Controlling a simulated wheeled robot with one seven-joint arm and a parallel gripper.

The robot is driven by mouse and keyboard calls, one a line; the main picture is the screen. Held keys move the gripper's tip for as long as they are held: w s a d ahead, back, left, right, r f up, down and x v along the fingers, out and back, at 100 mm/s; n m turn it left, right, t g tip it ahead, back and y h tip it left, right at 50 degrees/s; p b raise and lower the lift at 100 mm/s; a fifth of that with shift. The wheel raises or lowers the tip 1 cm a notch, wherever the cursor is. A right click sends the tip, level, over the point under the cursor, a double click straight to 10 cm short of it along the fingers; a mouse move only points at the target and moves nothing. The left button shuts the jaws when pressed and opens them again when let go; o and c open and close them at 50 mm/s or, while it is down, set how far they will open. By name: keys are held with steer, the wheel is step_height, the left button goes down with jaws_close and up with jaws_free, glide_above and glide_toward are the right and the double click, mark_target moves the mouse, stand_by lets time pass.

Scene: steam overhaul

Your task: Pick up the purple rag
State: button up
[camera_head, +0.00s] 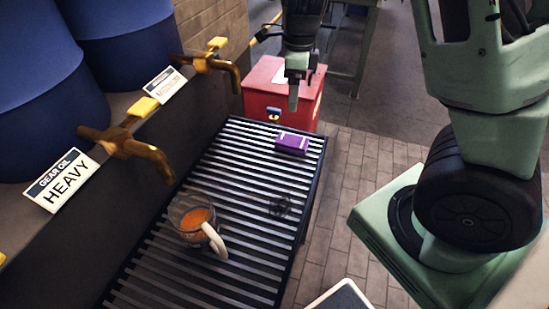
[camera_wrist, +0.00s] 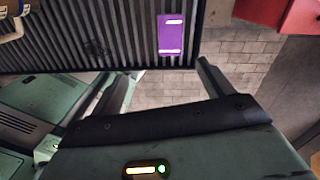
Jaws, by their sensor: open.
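The purple rag (camera_head: 291,143) is a small, flat, folded-looking block with a pale stripe. It lies on the slatted metal rack (camera_head: 235,170), near its far right end. It also shows in the wrist view (camera_wrist: 171,34), at the upper middle. My gripper (camera_head: 293,95) hangs above the far end of the rack, in the picture just above the rag and apart from it. In the wrist view my two fingers (camera_wrist: 165,75) are spread wide with nothing between them, and the rag lies beyond their tips.
A red box (camera_head: 260,95) stands just past the rack's far end. A glass jug (camera_head: 192,218) with orange liquid stands on the near part of the rack. Brass taps (camera_head: 125,145) on blue barrels (camera_head: 40,70) reach out along the left. Brick floor lies to the right.

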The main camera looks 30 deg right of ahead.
steer(key=w+d+f+m, duration=0.1)
steer(key=d+m, duration=0.1)
steer(key=b, duration=0.3)
glide_above(292, 140)
steer(key=f, duration=1.1)
steer(key=shift+d+f, duration=0.2)
steer(key=shift+f, duration=0.05)
steer(key=shift+a+f, duration=0.15)
steer(key=shift+f, duration=2.75)
steer(key=c, duration=1.1)
